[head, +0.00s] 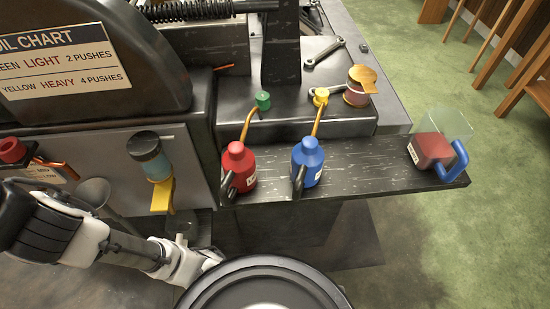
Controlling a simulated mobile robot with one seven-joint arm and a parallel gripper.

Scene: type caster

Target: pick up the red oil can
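The red oil can (239,168) stands upright on the dark wooden shelf (375,162), near its left end. It has a brass spout rising toward a green piece (263,100), a black handle at the front and a white label. A blue oil can (308,163) of the same shape stands to its right, its spout rising toward a yellow piece (321,96). My gripper (207,262) is low at the lower middle-left, in front of and below the shelf, apart from the red can. Its fingers are too small and partly hidden to tell whether they are open.
A red container with a blue handle (436,150) stands at the shelf's right end. A teal-and-yellow fitting (155,165) juts out left of the red can. A wrench (324,52) and an amber-lidded jar (359,86) are on the metal bed behind.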

